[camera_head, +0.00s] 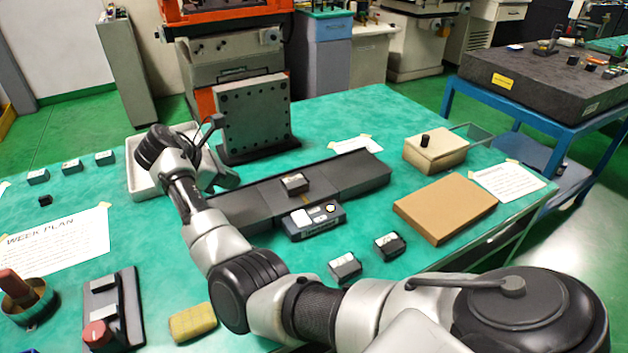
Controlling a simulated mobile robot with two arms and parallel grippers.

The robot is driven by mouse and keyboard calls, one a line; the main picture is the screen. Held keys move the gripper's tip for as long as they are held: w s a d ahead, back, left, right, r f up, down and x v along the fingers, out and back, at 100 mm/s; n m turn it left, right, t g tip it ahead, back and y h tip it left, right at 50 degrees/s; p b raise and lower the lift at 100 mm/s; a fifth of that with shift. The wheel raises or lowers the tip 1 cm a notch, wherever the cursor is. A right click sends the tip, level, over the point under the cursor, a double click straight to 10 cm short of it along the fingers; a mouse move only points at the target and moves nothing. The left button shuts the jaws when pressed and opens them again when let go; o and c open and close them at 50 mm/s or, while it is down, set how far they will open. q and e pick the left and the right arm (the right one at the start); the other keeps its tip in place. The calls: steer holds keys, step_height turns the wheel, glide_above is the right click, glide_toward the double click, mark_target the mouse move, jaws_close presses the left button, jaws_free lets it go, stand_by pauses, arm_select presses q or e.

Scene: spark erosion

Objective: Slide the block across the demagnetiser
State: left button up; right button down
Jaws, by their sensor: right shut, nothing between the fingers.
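A small grey metal block (295,183) sits on top of the long dark demagnetiser (352,178), near its middle. The demagnetiser lies on the green bench, with a small control box (314,221) against its front side. My right arm reaches in from the lower right and bends up to the left. My right gripper (228,181) is near the left end of the demagnetiser, left of the block and apart from it. It is shut and empty; its fingertips are small and hard to make out. My left gripper is not in view.
Two more blocks (345,267) (389,246) stand in front of the demagnetiser. A brown board (446,208) and a beige box (435,153) lie to the right. A white tray (142,181) and an upright drilled plate (253,117) stand behind my gripper.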

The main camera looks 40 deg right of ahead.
mark_target(287, 195)
steer(key=shift+s+f, duration=0.3)
steer(key=shift+f, duration=0.05)
steer(key=x, duration=0.9)
steer(key=shift+d+f, duration=0.25)
steer(key=shift+s+d+r, duration=0.1)
steer(key=shift+s+d, duration=0.05)
steer(key=shift+d, duration=0.45)
steer(key=shift+s+d+r, duration=0.1)
steer(key=shift+s+d, duration=0.05)
steer(key=shift+d, duration=0.45)
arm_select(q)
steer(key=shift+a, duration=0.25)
arm_select(e)
steer(key=shift+s+d, duration=0.15)
steer(key=shift+d, duration=0.5)
